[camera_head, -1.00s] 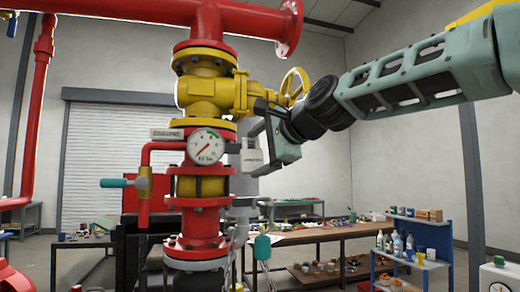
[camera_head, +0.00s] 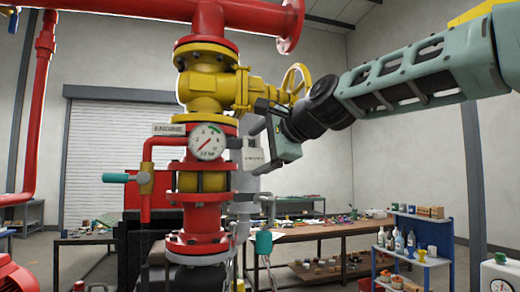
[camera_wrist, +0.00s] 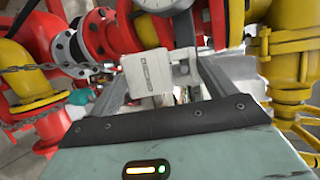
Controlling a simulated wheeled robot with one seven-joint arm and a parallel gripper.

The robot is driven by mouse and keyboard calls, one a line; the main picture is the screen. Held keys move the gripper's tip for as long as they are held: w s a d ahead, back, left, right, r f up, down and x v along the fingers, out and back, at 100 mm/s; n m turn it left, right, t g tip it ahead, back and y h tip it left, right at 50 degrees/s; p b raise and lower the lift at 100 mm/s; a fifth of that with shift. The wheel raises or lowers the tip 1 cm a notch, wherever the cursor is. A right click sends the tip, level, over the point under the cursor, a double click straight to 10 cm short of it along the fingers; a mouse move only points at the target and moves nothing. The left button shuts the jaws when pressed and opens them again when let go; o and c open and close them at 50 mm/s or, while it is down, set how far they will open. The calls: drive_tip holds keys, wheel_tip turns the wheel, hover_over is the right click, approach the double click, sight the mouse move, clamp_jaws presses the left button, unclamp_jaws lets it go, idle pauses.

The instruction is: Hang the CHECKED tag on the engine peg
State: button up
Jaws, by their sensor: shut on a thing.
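A white tag (camera_head: 253,156) hangs at the end of my gripper (camera_head: 264,122), just right of the red pipe column. It also shows in the wrist view as a pale square tag (camera_wrist: 147,76), held between the two grey fingers (camera_wrist: 158,95). Its lettering is too small to read for certain. My gripper is shut on this tag. The tag is in the air in front of the column and looks apart from it. I cannot make out the engine peg in either view.
The red and yellow pipe column carries a round gauge (camera_head: 207,141) and a yellow valve with a handwheel (camera_head: 296,82) near my gripper. A teal-handled lever (camera_head: 116,178) sticks out left. Behind are a workbench (camera_head: 335,229) and a blue shelf (camera_head: 428,262) with bottles.

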drive_tip(key=o, duration=0.9)
drive_tip(key=shift+s, duration=0.1)
drive_tip(key=b+v, duration=0.6)
drive_tip(key=v, duration=1.1)
drive_tip(key=shift+d+r, duration=0.1)
drive_tip(key=shift+d, duration=0.1)
